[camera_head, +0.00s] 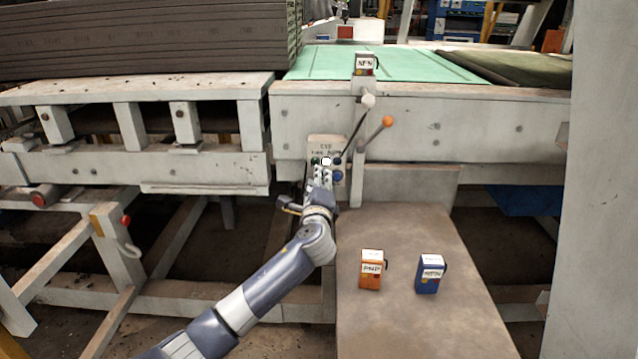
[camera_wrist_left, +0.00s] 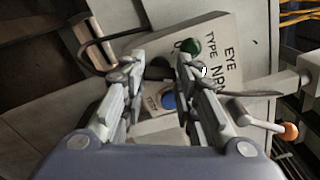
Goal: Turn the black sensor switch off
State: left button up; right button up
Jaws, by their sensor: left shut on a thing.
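The light control box (camera_head: 327,143) is on the front of the conveyor frame; its panel (camera_wrist_left: 222,60) reads "EYE TYPE NPN" in the left wrist view. A green button (camera_wrist_left: 190,46) and a blue button (camera_wrist_left: 168,101) show on it. My left gripper (camera_head: 323,174) is at the box, its fingers hiding part of the panel. In the left wrist view my left gripper (camera_wrist_left: 153,70) is shut on a dark piece (camera_wrist_left: 156,73), seemingly the black switch, mostly hidden between the fingertips. Its on or off position cannot be read. My right gripper is not in view.
A small sensor box (camera_head: 365,64) marked NPN stands on a post above. Levers with a white knob (camera_head: 368,100) and an orange knob (camera_head: 388,121) are close right of my gripper. An orange box (camera_head: 371,272) and a blue box (camera_head: 430,274) sit on the lower surface (camera_head: 400,325).

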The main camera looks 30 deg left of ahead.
pick_arm(q)
jog(key=n+b, duration=0.1)
jog(key=n, duration=1)
jog(key=shift+b, duration=0.3)
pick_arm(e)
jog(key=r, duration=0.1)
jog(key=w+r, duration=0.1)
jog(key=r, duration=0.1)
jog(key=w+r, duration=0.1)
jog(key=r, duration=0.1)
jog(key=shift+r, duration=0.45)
pick_arm(q)
jog(key=o, duration=1.1)
jog(key=shift+c, duration=0.2)
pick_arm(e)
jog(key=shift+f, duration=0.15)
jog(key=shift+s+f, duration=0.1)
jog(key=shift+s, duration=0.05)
